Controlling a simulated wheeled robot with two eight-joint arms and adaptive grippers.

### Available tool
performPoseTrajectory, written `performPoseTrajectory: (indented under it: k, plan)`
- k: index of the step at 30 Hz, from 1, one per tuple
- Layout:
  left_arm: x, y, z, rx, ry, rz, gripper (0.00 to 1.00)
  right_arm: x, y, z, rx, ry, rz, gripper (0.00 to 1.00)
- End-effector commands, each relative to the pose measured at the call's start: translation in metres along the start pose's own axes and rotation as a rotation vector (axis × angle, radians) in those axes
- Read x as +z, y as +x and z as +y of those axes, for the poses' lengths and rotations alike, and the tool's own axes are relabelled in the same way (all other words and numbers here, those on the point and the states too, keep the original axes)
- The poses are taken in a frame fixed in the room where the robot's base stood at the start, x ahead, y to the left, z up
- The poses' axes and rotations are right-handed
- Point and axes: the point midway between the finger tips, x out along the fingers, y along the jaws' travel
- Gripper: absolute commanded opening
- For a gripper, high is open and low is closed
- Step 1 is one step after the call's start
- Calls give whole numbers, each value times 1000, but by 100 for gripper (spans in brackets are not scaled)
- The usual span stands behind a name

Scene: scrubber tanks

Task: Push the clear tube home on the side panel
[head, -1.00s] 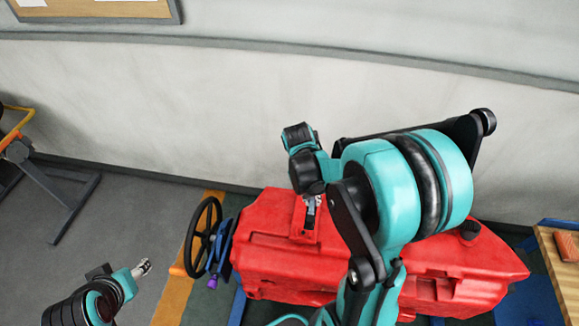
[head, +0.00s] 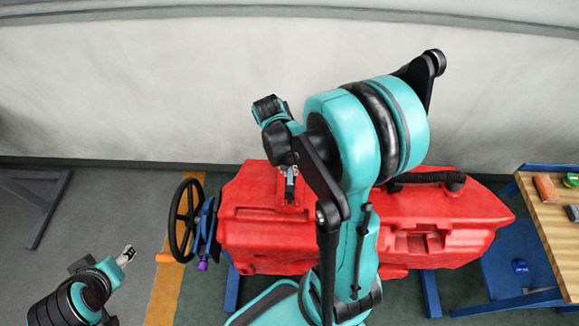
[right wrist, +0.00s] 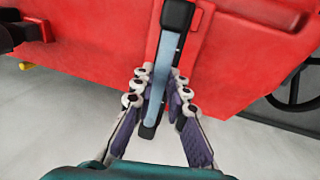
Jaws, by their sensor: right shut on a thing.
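The red tank (head: 440,215) stands in the middle of the head view; its red side wall (right wrist: 100,55) fills the upper right wrist view. A pale blue clear tube (right wrist: 162,75) stands in front of a narrow black strip (right wrist: 178,14) on that wall. My right gripper (right wrist: 160,97) is shut on the tube, with fingers on both sides of its lower part. In the head view my right gripper (head: 290,188) is at the tank's left part, and the tube is too small to make out. My left gripper (head: 127,254) hangs away from the tank; its fingers are too small to judge.
A black handwheel (head: 183,220) on a blue bracket (head: 207,225) is at the tank's left end. A wooden bench (head: 545,215) with small objects stands at the right. A pale wall (head: 120,90) runs behind.

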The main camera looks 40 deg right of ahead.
Motion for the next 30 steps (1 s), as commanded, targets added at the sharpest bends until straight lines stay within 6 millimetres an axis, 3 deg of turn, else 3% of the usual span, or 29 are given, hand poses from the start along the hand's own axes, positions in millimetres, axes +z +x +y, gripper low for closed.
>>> performPoseTrajectory:
  k: [30]
  plan:
    - [7,10,0,0,0,0,53,1,13,-2,0,0,0,0]
